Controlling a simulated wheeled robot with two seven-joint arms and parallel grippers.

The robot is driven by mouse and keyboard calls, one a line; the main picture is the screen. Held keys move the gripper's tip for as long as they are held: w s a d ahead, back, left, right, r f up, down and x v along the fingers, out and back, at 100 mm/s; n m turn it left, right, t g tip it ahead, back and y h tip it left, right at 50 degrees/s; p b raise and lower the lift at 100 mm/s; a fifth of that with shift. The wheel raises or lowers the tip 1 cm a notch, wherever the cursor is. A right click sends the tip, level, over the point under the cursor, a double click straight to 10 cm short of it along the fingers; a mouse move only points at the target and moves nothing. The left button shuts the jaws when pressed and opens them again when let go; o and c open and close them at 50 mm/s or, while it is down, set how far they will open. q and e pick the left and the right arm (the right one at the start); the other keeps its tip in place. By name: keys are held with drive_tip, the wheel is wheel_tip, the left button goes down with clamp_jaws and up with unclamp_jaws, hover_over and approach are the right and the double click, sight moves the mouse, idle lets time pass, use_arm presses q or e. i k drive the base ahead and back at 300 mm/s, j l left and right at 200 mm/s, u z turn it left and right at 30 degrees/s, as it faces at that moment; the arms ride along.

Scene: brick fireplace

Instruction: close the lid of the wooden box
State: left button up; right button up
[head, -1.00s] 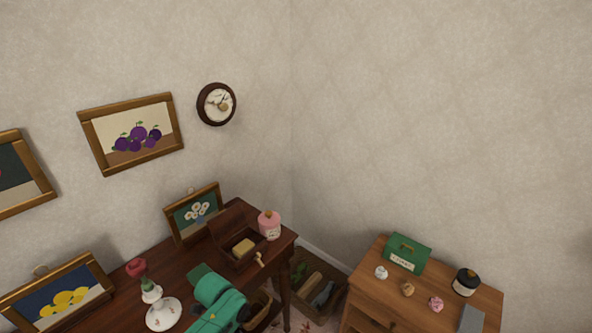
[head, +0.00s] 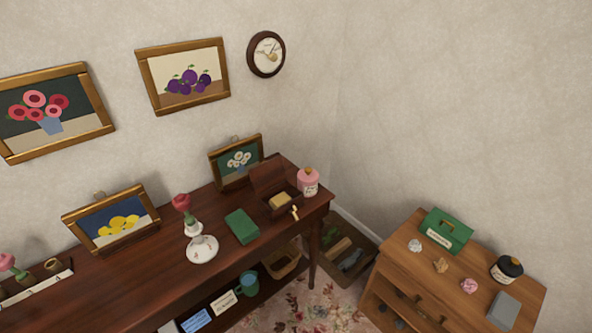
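The wooden box (head: 279,208) stands near the right end of the dark wooden table (head: 150,292) in the head view. Its lid (head: 268,175) is raised and tilted back toward the wall. A yellowish block (head: 281,201) shows inside the box. A small pale piece (head: 295,212) is at the box's front. Neither of my grippers is in the head view.
A pink jar (head: 308,182) stands close to the box's right. A framed flower picture (head: 237,161) leans behind. A cabinet (head: 440,285) holds a green box (head: 446,231).

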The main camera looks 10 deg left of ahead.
sight(265, 175)
drive_tip(key=i+l+u, duration=0.2)
drive_tip(key=u, duration=0.15)
drive_tip(key=i+l+u, duration=0.65)
